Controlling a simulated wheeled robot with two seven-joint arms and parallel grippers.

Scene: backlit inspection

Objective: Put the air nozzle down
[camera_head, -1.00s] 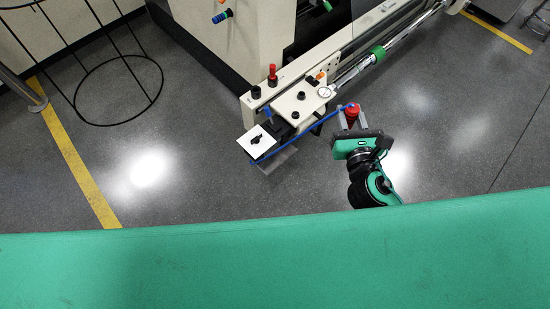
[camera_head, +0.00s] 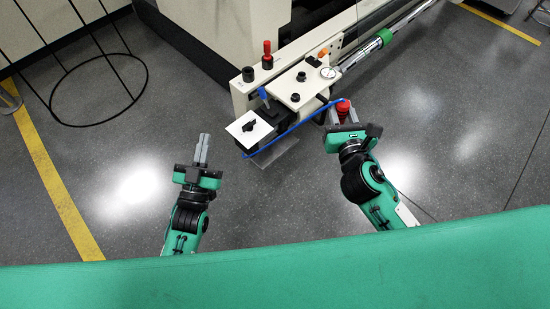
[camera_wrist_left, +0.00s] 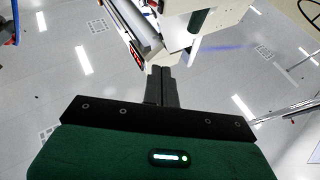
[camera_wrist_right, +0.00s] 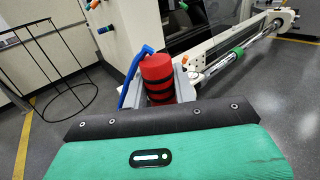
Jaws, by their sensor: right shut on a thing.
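The air nozzle, a red cylinder with black bands (camera_wrist_right: 157,78), is held upright in my right gripper (camera_head: 342,112). It also shows in the head view (camera_head: 343,107). A blue hose (camera_head: 290,130) runs from it along the front of the machine's end. The right fingers are shut on the nozzle, just right of the machine's end plate. My left gripper (camera_head: 202,138) is shut and empty, over the floor to the left of the machine. Its fingers lie together in the left wrist view (camera_wrist_left: 162,74).
The cream machine arm (camera_head: 290,70) carries a white square plate (camera_head: 249,129), a red-topped knob (camera_head: 267,55), a dial gauge (camera_head: 327,72) and a rod with a green band (camera_head: 384,37). A black wire hoop stand (camera_head: 98,90) stands at left.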

